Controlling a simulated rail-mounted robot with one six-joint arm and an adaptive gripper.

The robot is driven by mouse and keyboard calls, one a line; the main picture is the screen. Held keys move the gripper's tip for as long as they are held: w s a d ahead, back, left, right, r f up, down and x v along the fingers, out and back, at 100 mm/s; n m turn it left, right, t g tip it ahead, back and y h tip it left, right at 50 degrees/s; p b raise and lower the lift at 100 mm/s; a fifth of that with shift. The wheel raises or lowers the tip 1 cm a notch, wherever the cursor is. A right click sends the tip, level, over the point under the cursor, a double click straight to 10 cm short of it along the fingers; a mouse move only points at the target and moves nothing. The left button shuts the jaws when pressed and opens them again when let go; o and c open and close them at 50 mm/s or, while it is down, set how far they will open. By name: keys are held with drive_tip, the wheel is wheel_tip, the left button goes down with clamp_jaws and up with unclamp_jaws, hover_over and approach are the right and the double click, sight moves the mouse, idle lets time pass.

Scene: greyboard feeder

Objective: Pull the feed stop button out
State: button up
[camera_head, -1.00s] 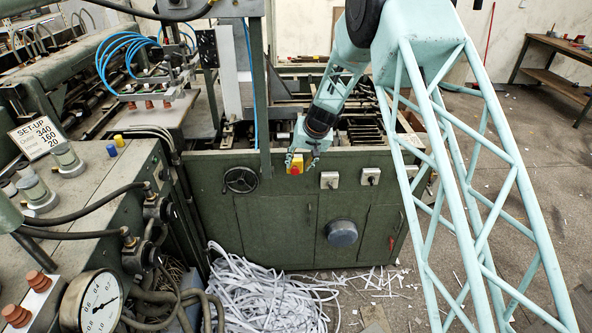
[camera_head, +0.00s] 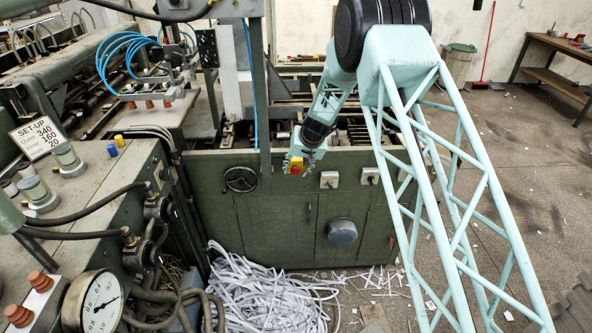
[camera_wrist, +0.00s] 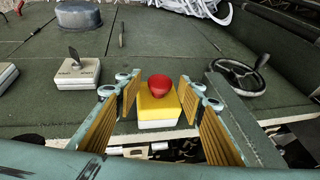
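The feed stop button is a red knob (camera_wrist: 160,84) on a yellow box (camera_wrist: 157,108) with a pale base, fixed to the green machine's front face. In the head view the red knob (camera_head: 295,170) shows small, beside my gripper's fingertips. My gripper (camera_wrist: 160,90) is open in the wrist view, with one ribbed, tan-padded finger on each side of the knob and box. Gaps show between both pads and the knob, so it is not gripped. How deep the fingers reach along the knob is hard to tell.
A black handwheel (camera_wrist: 240,77) is close beside one finger. A switch box (camera_wrist: 76,71) sits on the other side, with another switch farther along. A grey round cover (camera_head: 342,232) is lower on the green cabinet. White paper strips (camera_head: 262,292) lie heaped on the floor.

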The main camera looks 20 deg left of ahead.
drive_tip(key=c, duration=1.2)
drive_tip(key=shift+o, duration=0.2)
drive_tip(key=shift+s+d+f+b, duration=0.1)
drive_tip(key=shift+s+b, duration=0.15)
drive_tip(key=shift+b, duration=0.55)
drive_tip(key=shift+s+d+b, duration=0.1)
drive_tip(key=shift+s+b, duration=0.15)
drive_tip(key=shift+b, duration=0.25)
drive_tip(key=shift+s, duration=0.1)
drive_tip(key=o, duration=1.2)
drive_tip(key=shift+c, duration=0.2)
drive_tip(key=shift+r, duration=0.2)
